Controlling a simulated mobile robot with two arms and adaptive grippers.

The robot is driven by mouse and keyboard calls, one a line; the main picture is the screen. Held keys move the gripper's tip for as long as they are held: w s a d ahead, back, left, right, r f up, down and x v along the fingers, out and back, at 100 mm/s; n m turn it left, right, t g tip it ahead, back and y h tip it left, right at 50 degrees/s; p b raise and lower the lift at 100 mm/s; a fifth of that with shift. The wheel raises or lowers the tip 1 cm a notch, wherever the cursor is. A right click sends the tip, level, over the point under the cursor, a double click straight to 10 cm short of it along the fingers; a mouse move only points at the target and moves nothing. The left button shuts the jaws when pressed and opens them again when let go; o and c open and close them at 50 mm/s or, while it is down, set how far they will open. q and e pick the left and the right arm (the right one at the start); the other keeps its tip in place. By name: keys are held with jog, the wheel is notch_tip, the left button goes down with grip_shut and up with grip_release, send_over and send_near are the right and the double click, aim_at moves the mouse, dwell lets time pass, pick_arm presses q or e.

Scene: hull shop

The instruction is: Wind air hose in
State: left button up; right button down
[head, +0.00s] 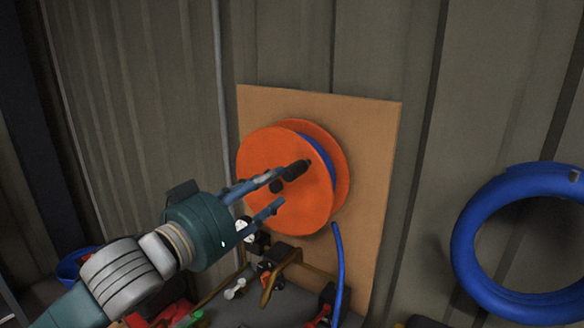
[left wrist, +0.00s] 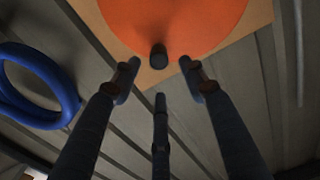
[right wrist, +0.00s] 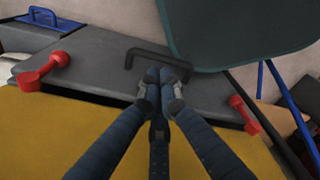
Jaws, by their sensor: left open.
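The orange hose reel (head: 255,160) is mounted on a wooden board (head: 370,150) on the wall. Blue air hose (head: 318,150) shows between its discs, and a hose end (head: 339,265) hangs below. A black crank knob (head: 276,187) sticks out from the front disc; it also shows in the left wrist view (left wrist: 158,55). My left gripper (head: 279,189) is open, with its fingertips either side of the knob's line. In the left wrist view the knob is just beyond the fingertips, apart from them. My right gripper (right wrist: 161,80) has its fingers together, empty, near a black handle on a grey case.
A coiled blue hose (head: 470,240) hangs on the wall at the right. Below the reel is a cluttered grey surface with tools and a brown-handled item (head: 285,262).

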aim_at(287, 176)
pick_arm(q)
jog(key=p+x, duration=0.1)
jog(key=x, duration=0.3)
jog(key=shift+d+r, duration=0.1)
jog(key=shift+r, duration=0.05)
jog(key=p+x, duration=0.1)
jog(key=x, duration=0.2)
jog(key=shift+w+d, duration=0.25)
jog(key=shift+w, duration=0.05)
jog(key=shift+w+d, duration=0.15)
jog(key=shift+w, duration=0.2)
jog(key=shift+f, duration=0.2)
pick_arm(e)
jog(key=r, duration=0.1)
jog(key=w+r, duration=0.1)
jog(key=r, duration=0.1)
jog(key=shift+w, duration=0.1)
pick_arm(q)
grip_shut()
pick_arm(e)
jog(key=shift+s+f, duration=0.1)
jog(key=shift+s, duration=0.4)
